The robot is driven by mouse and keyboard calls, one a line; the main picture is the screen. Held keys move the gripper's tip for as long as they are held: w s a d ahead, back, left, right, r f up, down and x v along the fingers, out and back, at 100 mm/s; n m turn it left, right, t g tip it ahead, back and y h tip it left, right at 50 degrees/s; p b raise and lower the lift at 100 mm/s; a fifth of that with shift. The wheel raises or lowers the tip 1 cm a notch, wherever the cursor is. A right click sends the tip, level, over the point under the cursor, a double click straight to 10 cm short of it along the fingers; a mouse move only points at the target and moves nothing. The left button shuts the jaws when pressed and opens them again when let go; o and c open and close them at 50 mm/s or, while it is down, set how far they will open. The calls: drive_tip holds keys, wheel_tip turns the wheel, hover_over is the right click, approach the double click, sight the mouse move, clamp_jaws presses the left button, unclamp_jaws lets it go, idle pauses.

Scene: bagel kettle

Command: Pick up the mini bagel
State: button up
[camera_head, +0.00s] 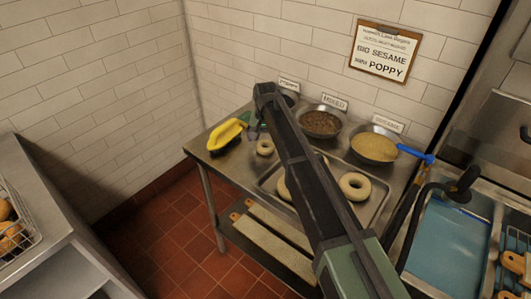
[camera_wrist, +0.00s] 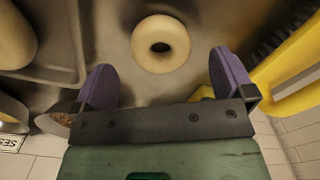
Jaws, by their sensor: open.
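The mini bagel (camera_head: 265,147), a small pale ring, lies on the steel table left of the tray. In the wrist view it (camera_wrist: 175,60) sits just beyond my gripper, roughly centred between the two purple fingers. My gripper (camera_wrist: 163,68) is open and empty, with the fingers spread wider than the bagel. In the head view my arm crosses the table, and the gripper is mostly hidden behind it, close to the bagel. I cannot tell how high the fingers are above the table.
A larger bagel (camera_head: 355,186) lies on the metal tray (camera_head: 376,212), with another partly behind my arm. A yellow object (camera_head: 226,134) stands left of the mini bagel. Brown (camera_head: 320,122) and pale (camera_head: 374,147) topping bowls line the wall.

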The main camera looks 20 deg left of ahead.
sight(265, 143)
wheel_tip(265, 143, down, 4)
drive_tip(key=shift+r+b, duration=0.1)
drive_tip(key=shift+b, duration=1)
drive_tip(key=shift+r, duration=0.2)
drive_tip(key=c, duration=1)
drive_tip(key=shift+o, duration=0.2)
drive_tip(key=shift+r+p, duration=0.15)
drive_tip(key=shift+p, duration=0.2)
wheel_tip(265, 143, up, 20)
drive_tip(key=p, duration=1.9)
drive_tip(key=shift+p, duration=0.4)
